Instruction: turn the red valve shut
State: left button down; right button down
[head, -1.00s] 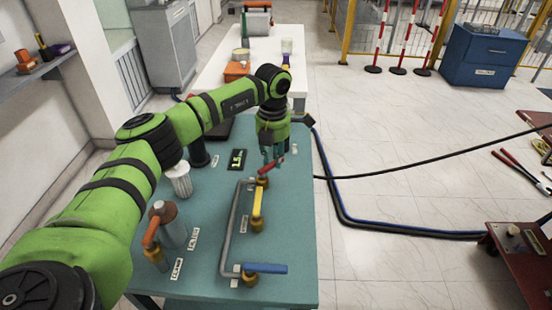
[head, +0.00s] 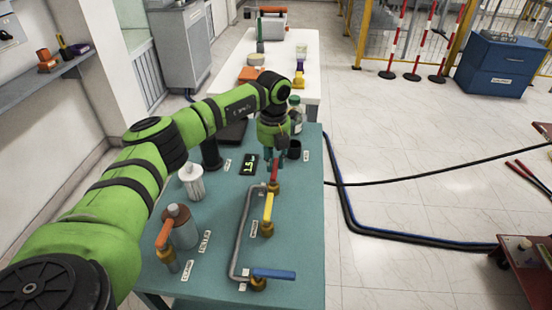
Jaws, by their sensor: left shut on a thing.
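The red valve (head: 275,173) is at the far end of the bent grey pipe (head: 240,232) on the teal table. Its red handle points away from me, nearly in line with the yellow handle. My left gripper (head: 274,160) comes down from above and is shut on the far part of the red handle. The gripper's body hides the handle's far tip. My right gripper is not in view.
The yellow valve (head: 268,208) and the blue valve (head: 273,274) stand nearer on the same pipe. An orange-handled valve (head: 165,240), a brown-topped cylinder (head: 180,225) and a white ribbed cylinder (head: 192,182) stand left. A black cup (head: 294,149) is right of my gripper.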

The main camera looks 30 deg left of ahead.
pick_arm(q)
jog(key=shift+a, duration=0.1)
dwell(0.5)
jog(key=c, duration=1)
grip_release()
jog(key=shift+c, duration=0.2)
jog(key=shift+r, duration=0.1)
notch_tip(320, 180, up, 12)
